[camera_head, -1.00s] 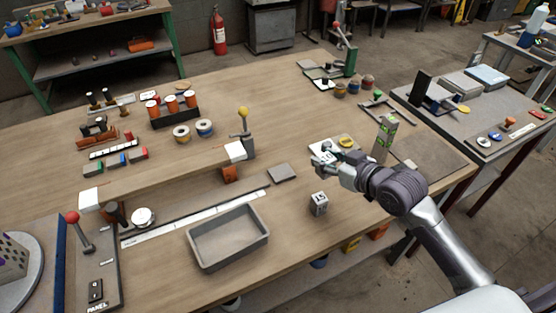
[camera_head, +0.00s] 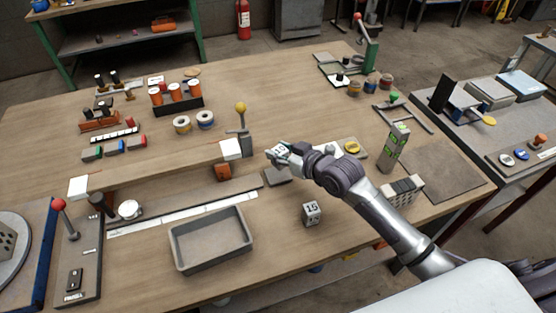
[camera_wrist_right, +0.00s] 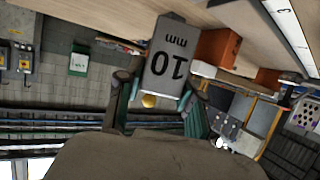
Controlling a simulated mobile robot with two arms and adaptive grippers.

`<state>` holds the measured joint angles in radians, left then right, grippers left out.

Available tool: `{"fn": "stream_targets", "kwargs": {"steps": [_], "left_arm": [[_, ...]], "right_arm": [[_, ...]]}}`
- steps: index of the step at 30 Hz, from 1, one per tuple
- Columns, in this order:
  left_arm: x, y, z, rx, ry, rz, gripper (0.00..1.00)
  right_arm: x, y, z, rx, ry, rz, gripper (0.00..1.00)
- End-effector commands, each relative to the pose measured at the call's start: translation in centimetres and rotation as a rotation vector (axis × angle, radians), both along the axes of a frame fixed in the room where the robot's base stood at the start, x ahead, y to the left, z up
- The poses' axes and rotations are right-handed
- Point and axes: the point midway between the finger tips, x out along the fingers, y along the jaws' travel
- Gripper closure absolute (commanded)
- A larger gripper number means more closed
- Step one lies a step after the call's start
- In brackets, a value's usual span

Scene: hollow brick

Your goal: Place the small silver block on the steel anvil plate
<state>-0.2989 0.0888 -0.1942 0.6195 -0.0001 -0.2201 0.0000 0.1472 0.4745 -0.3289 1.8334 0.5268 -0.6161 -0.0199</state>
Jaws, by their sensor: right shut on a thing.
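The small silver block (camera_wrist_right: 166,58), marked "10 mm", is between the fingers of my right gripper (camera_wrist_right: 160,100) in the right wrist view. In the head view the right gripper (camera_head: 281,153) is shut on the block (camera_head: 279,149), whose pale marked face shows. The steel anvil plate (camera_head: 277,178) is a small flat grey slab on the bench, just below the gripper in the picture. The block appears above and apart from the plate; the exact height is hard to tell. My left gripper is not in view.
A silver cube marked with a number (camera_head: 311,213) stands right of the grey tray (camera_head: 212,240). A lever with a yellow knob (camera_head: 241,125) and white-topped block is left of the gripper. A tall grey-green block (camera_head: 396,148) stands behind my arm. Clear wood lies further back.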

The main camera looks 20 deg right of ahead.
Motion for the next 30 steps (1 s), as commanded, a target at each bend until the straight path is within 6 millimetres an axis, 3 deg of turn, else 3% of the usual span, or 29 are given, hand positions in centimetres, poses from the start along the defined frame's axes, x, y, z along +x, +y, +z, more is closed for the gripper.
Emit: {"fn": "stream_targets", "kwargs": {"steps": [5,12,24,25,29,30], "left_arm": [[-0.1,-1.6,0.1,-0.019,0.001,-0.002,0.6],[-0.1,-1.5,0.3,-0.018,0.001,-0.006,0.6],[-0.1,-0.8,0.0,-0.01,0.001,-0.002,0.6],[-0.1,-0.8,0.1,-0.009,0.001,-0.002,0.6],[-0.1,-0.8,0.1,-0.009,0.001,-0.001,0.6],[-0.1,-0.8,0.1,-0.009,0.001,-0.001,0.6]], "right_arm": [[0.7,0.4,-1.0,0.0,0.0,0.001,1.0],[0.7,0.4,-4.2,0.001,0.001,0.001,1.0],[0.7,0.4,-4.8,0.0,-0.002,0.0,1.0],[0.6,0.4,-4.8,-0.001,0.001,0.001,0.6],[0.6,0.4,-4.8,-0.001,0.001,0.0,0.38],[0.6,0.4,-4.8,-0.001,0.001,0.0,0.38]]}}
